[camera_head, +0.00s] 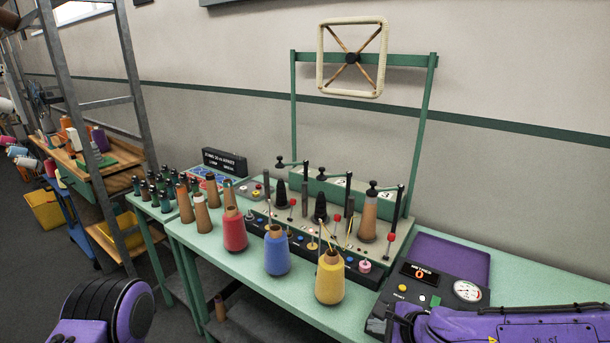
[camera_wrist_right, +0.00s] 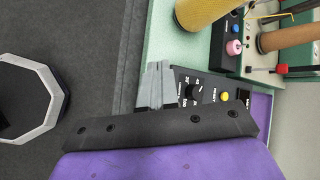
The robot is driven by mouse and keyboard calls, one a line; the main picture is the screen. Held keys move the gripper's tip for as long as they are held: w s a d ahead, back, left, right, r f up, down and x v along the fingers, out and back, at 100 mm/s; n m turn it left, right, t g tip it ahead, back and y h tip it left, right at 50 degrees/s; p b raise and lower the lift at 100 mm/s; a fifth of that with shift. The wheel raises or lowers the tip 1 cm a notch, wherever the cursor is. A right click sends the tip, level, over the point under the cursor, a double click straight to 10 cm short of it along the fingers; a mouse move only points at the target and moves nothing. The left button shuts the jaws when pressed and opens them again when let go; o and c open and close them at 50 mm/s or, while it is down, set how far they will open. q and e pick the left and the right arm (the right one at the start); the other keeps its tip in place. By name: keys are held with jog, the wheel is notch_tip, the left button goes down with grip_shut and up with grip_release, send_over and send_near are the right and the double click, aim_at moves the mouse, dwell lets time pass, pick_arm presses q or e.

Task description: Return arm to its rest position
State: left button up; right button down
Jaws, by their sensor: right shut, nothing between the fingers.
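My right arm, purple, comes in at the lower right of the head view. Its gripper (camera_head: 377,325) is over the front right edge of the green table, beside the dark control panel (camera_head: 436,285). In the right wrist view the grey fingers of the right gripper (camera_wrist_right: 154,82) are together and empty, with the table edge and the panel's knob (camera_wrist_right: 194,91) close by. A purple and black part of my left arm shows at the lower left of the head view; its gripper is out of view.
Yellow (camera_head: 330,279), blue (camera_head: 277,252) and red (camera_head: 234,232) yarn cones stand along the front of the table (camera_head: 240,290). Behind them is a machine with a green frame (camera_head: 426,120). A grey ladder (camera_head: 130,60) stands at left. Dark floor lies in front.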

pick_arm(q)
notch_tip(320, 180, down, 12)
jog(key=b, duration=1.2)
jog(key=shift+w, duration=0.3)
pick_arm(e)
jog(key=s+d+f+n+g+h, duration=0.1)
jog(key=s+d+f+n, duration=0.3)
jog(key=s+f, duration=0.5)
jog(key=s+d+f+n+g+h, duration=0.2)
jog(key=s+d+f+n+h, duration=0.2)
jog(key=s+f, duration=0.5)
jog(key=s+d+f+n+g+h, duration=0.1)
jog(key=s+d+f+n+h, duration=0.2)
jog(key=s+d+f, duration=0.3)
jog(key=s+f+n, duration=0.1)
jog(key=s+f, duration=0.3)
jog(key=f, duration=0.6)
jog(key=shift+d+f+n, duration=0.15)
jog(key=shift+d+n, duration=0.05)
jog(key=shift+n, duration=0.1)
